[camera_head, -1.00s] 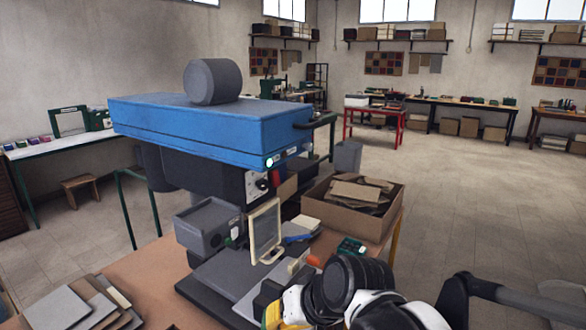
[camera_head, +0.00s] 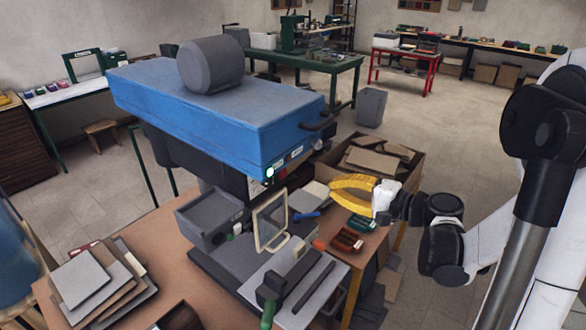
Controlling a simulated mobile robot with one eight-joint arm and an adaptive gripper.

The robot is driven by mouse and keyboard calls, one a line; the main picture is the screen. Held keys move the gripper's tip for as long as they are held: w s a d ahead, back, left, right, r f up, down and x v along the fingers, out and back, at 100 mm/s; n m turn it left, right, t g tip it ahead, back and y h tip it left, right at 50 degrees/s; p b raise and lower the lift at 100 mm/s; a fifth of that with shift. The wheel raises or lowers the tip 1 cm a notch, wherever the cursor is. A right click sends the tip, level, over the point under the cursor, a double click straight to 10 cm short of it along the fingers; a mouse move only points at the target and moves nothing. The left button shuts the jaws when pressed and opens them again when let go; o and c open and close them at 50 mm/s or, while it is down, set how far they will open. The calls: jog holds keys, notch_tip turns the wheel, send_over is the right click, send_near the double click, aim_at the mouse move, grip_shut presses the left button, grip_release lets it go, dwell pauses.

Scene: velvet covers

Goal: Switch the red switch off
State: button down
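A blue-topped press machine (camera_head: 215,110) stands on the brown workbench (camera_head: 165,275). A round whitish-green light (camera_head: 270,172) sits at the near right corner of its blue head, beside small labels. I cannot make out a red switch clearly; the dark panel under the head is mostly hidden by the head and the clear guard (camera_head: 270,222). My gripper (camera_head: 335,188), with yellow fingers, is to the right of the machine head and guard, pointing left, apart from the light in the picture.
A cardboard box (camera_head: 385,160) of brown sheets stands behind my gripper. A reddish tray (camera_head: 346,241) and green tray (camera_head: 361,223) lie below it. A grey bin (camera_head: 371,107) stands on the floor behind. Stacked sheets (camera_head: 85,280) lie at the bench's left.

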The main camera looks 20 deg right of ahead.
aim_at(286, 175)
jog(key=shift+s+a, duration=0.1)
jog(key=shift+a, duration=0.05)
jog(key=b+x, duration=0.1)
jog(key=x, duration=1.3)
